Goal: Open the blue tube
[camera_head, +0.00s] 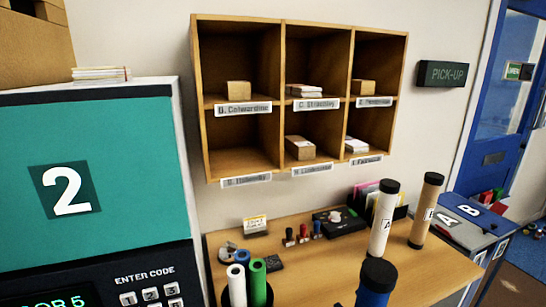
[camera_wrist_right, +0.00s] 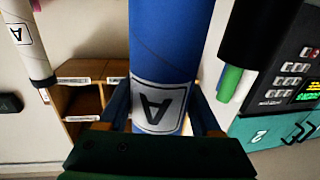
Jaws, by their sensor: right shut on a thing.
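The blue tube (camera_head: 372,298) stands at the bottom edge of the head view, its black cap (camera_head: 379,272) on top. Its lower part is cut off by the frame. In the right wrist view, which is upside down, the blue tube (camera_wrist_right: 168,45) runs between the fingers of my right gripper (camera_wrist_right: 163,112). The gripper is shut on the tube around a white label with a letter A (camera_wrist_right: 160,103). The cap is outside the wrist view. My left gripper is in neither view.
A white tube (camera_head: 382,220) and a brown tube (camera_head: 425,212), both black-capped, stand on the wooden counter (camera_head: 310,262). A dark pot (camera_head: 226,298) holds white and green rolls. Stamps (camera_head: 303,233) stand behind. A keypad cabinet (camera_head: 95,170) is at left, pigeonholes (camera_head: 200,100) on the wall.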

